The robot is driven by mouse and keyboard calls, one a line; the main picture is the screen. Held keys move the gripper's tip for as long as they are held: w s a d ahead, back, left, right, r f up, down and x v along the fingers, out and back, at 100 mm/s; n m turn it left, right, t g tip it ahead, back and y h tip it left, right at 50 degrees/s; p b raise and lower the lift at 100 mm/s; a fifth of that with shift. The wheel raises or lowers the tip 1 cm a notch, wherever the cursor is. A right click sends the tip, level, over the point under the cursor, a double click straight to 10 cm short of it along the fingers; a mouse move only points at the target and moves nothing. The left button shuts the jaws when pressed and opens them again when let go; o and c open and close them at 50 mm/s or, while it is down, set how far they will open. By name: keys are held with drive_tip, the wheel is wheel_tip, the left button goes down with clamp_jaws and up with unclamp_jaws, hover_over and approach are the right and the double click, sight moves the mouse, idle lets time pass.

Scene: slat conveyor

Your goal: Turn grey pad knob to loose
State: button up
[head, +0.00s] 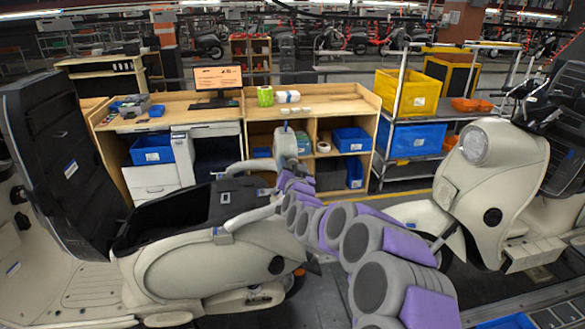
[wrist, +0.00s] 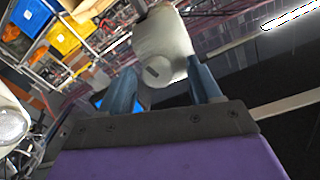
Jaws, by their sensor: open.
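In the wrist view my gripper (wrist: 160,66) has its two blue-grey fingers apart. A rounded pale grey part (wrist: 163,40) with a dark slot sits between and just beyond the fingertips. It looks like the grey pad knob, but I cannot tell for certain, nor whether a finger touches it. In the head view a pale grey upright part (head: 285,146) stands at the end of my arm, beside the open seat compartment of the cream scooter (head: 185,272). My fingers are too small to make out there. No loose marking is readable.
The scooter's black seat (head: 60,165) is tipped up at the left. Another cream scooter (head: 485,165) stands at the right. Behind is a wooden workbench (head: 340,103) with blue bins (head: 350,139). A yellow bin (head: 407,92) sits on a rack.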

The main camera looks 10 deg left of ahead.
drive_tip(key=shift+d, duration=0.2)
drive_tip(key=c, duration=1)
drive_tip(key=shift+c, duration=0.2)
drive_tip(key=n+p, duration=0.2)
drive_tip(key=n, duration=0.1)
drive_tip(key=n+p, duration=0.1)
drive_tip(key=n, duration=0.2)
drive_tip(key=shift+n, duration=0.4)
drive_tip(key=n, duration=0.4)
drive_tip(key=shift+a+f, duration=0.1)
drive_tip(key=shift+s+n+b, duration=0.1)
drive_tip(key=shift+n+b, duration=0.55)
drive_tip(key=shift+n, duration=1.25)
drive_tip(key=shift+a, duration=0.1)
